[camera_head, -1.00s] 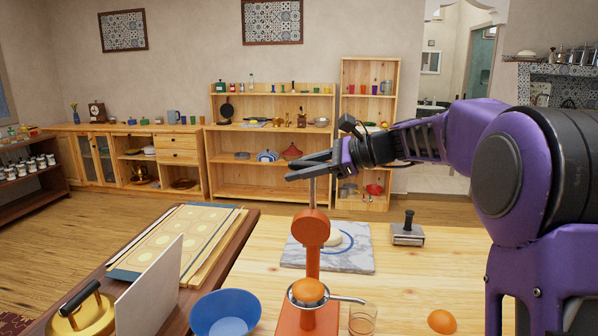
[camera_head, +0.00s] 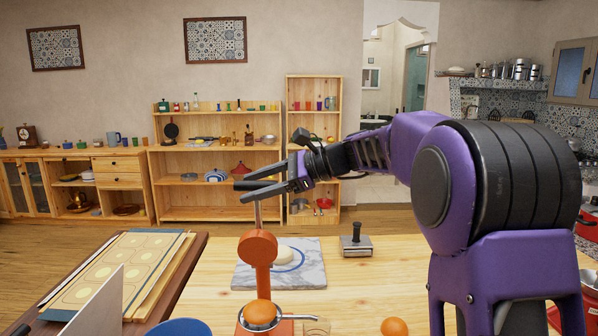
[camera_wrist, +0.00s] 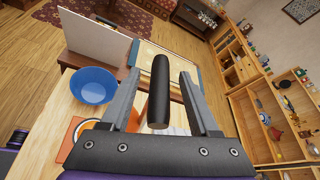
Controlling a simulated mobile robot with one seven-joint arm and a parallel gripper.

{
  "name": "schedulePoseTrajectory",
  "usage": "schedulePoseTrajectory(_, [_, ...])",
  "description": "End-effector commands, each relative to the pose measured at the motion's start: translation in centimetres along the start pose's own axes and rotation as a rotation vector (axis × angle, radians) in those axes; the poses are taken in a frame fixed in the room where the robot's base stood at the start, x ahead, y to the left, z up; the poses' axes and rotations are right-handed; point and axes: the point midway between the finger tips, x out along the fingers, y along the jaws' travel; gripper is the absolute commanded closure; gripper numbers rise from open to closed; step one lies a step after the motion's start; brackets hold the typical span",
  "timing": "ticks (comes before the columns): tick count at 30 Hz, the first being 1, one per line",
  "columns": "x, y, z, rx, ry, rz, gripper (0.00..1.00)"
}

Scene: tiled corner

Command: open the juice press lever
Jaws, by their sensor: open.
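The orange juice press (camera_head: 258,250) stands on the wooden table at the bottom middle of the head view. Its thin metal lever rod (camera_head: 258,213) rises from the orange joint to a black handle (camera_head: 243,185). The handle also shows in the wrist view (camera_wrist: 160,95), between my fingers. My gripper (camera_head: 246,188) is open around the handle, one finger on each side. In the wrist view, gaps show between the handle and both fingers. An orange piece (camera_head: 260,313) sits in the press's metal cup.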

Motion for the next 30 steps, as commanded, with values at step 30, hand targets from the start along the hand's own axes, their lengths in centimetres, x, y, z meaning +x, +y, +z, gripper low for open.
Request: schedulePoseTrajectory(30, [-14.6, 0.0, -0.1, 0.001, 0.0, 0.0, 0.38])
